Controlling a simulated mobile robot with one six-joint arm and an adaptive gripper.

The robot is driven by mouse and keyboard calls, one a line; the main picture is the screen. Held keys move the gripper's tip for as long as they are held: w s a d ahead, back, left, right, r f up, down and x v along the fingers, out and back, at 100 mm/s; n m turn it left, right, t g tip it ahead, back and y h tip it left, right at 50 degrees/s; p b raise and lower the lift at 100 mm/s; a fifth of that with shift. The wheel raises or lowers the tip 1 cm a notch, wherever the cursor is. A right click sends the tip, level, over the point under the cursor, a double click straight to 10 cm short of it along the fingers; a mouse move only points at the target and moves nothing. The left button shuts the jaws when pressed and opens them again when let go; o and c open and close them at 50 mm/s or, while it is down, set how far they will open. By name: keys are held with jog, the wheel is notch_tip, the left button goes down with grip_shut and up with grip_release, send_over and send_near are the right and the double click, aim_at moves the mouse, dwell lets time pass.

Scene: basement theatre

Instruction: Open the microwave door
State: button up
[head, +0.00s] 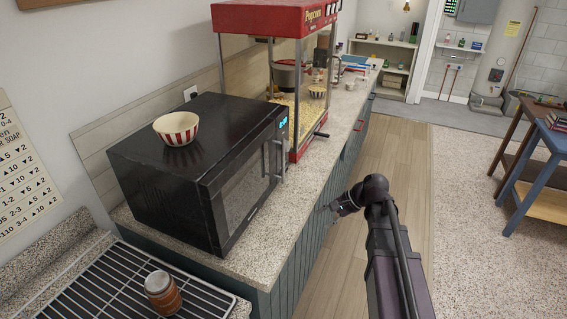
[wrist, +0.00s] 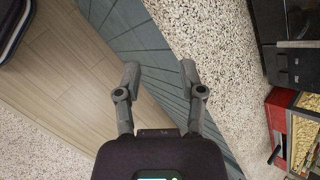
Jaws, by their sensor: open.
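The black microwave (head: 190,175) stands on the speckled counter in the head view, its door (head: 250,185) facing right towards the open floor. The door looks shut. Its upright handle (head: 280,160) is at the door's far end, below a lit blue display. My gripper (head: 338,207) is in front of the counter edge, to the right of the microwave and apart from it. In the wrist view my gripper (wrist: 160,82) has its two fingers spread with nothing between them, over the cabinet front and counter edge. A dark corner of the microwave (wrist: 292,65) shows at the right there.
A striped bowl (head: 176,128) sits on top of the microwave. A red popcorn machine (head: 285,70) stands just behind it on the counter (head: 335,125). A brown jar (head: 162,292) stands on a wire rack in front.

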jog(key=w+a+r+m+y+b, duration=0.1)
jog(key=w+a+r+m+y, duration=0.1)
jog(key=w+r+m+y, duration=0.3)
jog(key=m+t+y+b, duration=0.2)
jog(key=m+y, duration=0.2)
jog(key=m, duration=0.2)
send_near(283, 159)
jog(key=d, duration=0.4)
jog(key=shift+f, duration=0.3)
jog(key=shift+a, duration=0.2)
jog(key=shift+w+a, duration=0.35)
jog(key=shift+a, duration=1.9)
jog(key=shift+w+a, duration=0.35)
jog(key=shift+a, duration=1.85)
jog(key=shift+w+a, duration=0.35)
jog(key=shift+a, duration=1.9)
grip_shut()
